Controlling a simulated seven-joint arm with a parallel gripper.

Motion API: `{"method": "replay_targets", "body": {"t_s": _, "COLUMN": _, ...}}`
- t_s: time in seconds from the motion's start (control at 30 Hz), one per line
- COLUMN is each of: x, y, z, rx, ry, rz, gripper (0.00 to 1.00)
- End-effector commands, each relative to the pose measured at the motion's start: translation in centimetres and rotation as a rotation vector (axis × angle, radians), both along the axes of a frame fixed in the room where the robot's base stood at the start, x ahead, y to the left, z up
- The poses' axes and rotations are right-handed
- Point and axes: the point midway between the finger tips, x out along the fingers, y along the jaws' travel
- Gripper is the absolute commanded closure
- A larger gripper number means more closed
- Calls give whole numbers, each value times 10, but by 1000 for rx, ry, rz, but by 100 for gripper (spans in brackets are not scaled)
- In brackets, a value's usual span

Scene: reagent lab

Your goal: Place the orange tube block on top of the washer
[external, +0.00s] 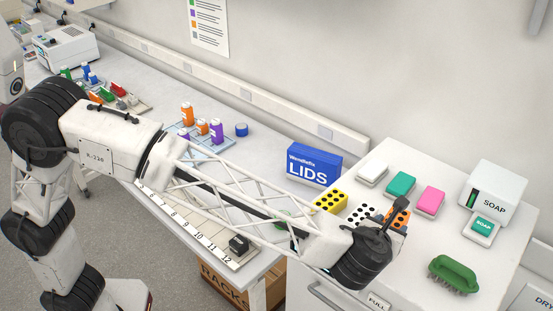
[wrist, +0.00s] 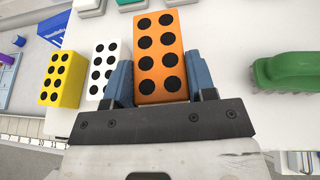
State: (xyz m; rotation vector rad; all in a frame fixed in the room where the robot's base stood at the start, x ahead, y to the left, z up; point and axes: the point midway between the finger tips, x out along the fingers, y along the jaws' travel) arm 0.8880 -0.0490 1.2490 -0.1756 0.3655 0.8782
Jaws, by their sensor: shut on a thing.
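The orange tube block (wrist: 159,57) has black round holes in two columns and sits between the two blue-grey fingers of my gripper (wrist: 161,88) in the wrist view. The gripper is shut on it. In the external view the orange block (external: 402,212) shows only partly past my dark wrist, and the fingers are mostly hidden. It is over the white washer top (external: 490,262); I cannot tell whether it touches the surface. The washer front bears a FULL label. A white block (wrist: 103,68) and a yellow block (wrist: 62,79) stand left of the gripper.
A green brush (wrist: 287,71) lies right of the gripper. White, teal and pink pieces (external: 430,202) and a soap dispenser (external: 496,190) are on the washer farther back. A blue LIDS box (external: 314,165) stands to the left. Bare washer top lies between the block and the brush.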

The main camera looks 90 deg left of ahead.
Motion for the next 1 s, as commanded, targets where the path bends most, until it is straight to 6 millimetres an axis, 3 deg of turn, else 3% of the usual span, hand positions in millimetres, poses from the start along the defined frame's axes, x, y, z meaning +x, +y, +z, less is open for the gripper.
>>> {"method": "replay_targets", "body": {"t_s": 0.43, "x": 0, "y": 0, "z": -45, "rx": 1, "ry": 1, "rz": -1, "gripper": 77}}
{"method": "replay_targets", "body": {"t_s": 0.97, "x": 0, "y": 0, "z": -52, "rx": 1, "ry": 1, "rz": 0, "gripper": 77}}
{"method": "replay_targets", "body": {"t_s": 1.0, "x": 0, "y": 0, "z": -52, "rx": 1, "ry": 1, "rz": 0, "gripper": 43}}
